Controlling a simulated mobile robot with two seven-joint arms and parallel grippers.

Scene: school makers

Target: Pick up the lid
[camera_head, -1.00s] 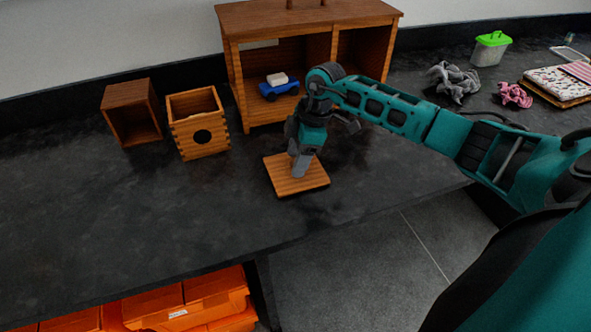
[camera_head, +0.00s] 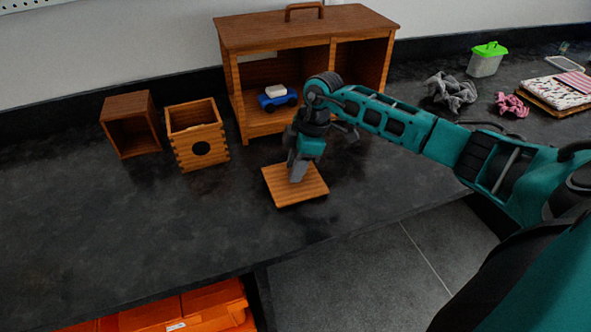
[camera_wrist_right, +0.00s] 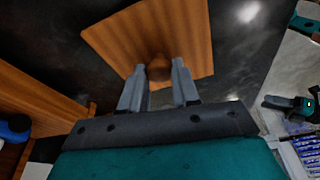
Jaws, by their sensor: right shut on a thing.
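The lid (camera_head: 312,188) is a flat square wooden board lying level at the middle of the dark counter. In the right wrist view the lid (camera_wrist_right: 185,30) has a round brown knob (camera_wrist_right: 159,68) at its centre. My right gripper (camera_head: 296,178) points down over the lid. In the right wrist view its two fingers (camera_wrist_right: 158,78) are on either side of the knob, shut on it. I cannot tell whether the lid rests on the counter or is just above it. My left gripper is not in view.
An open wooden box with a round hole (camera_head: 185,149) and a small wooden box (camera_head: 121,106) stand left of the lid. A wooden cabinet (camera_head: 285,34) holding a blue toy car (camera_head: 278,101) stands behind. Free counter (camera_head: 130,230) lies left and in front.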

